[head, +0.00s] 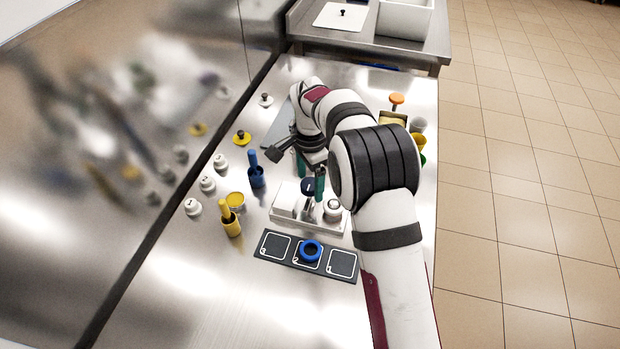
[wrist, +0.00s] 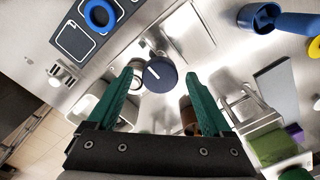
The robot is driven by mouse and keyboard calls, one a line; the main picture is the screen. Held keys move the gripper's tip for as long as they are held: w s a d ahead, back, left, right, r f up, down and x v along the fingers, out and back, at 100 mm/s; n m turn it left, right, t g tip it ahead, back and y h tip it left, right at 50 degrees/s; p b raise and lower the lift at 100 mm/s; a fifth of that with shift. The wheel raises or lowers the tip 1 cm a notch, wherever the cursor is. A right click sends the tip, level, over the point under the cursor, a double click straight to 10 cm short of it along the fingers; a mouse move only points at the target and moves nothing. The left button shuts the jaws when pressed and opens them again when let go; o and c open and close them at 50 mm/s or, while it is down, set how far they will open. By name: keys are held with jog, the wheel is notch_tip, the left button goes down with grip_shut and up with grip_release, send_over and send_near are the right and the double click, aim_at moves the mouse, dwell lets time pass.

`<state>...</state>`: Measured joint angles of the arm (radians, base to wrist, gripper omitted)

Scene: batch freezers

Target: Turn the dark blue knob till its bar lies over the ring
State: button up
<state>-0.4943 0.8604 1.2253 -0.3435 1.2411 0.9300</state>
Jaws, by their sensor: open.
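The dark blue knob (wrist: 163,77) is round and shows between my fingertips in the wrist view, with a short pale bar mark on its top left part. In the head view the knob (head: 308,187) stands on the white block (head: 284,207), partly behind a green finger. My gripper (wrist: 158,71) is open, with one green finger on each side of the knob and visible gaps; I cannot tell its height above it. A blue ring-shaped piece (head: 311,250) lies on the dark panel's middle square. I cannot make out a ring mark beside the knob.
The dark panel (head: 270,257) with three outlined squares lies in front of the block. A white-topped round fitting (head: 332,209) stands right of the knob. Blue (head: 256,172) and yellow (head: 230,220) handled cups stand to the left. The steel counter's front left (head: 190,290) is clear.

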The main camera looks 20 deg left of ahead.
grip_shut()
dwell(0.4)
jog(key=shift+n, duration=0.4)
jog(key=n, duration=0.3)
jog(key=shift+n, duration=0.4)
jog(key=n, duration=0.4)
jog(key=shift+n, duration=0.3)
jog(key=n, duration=0.4)
jog(key=shift+n, duration=2.3)
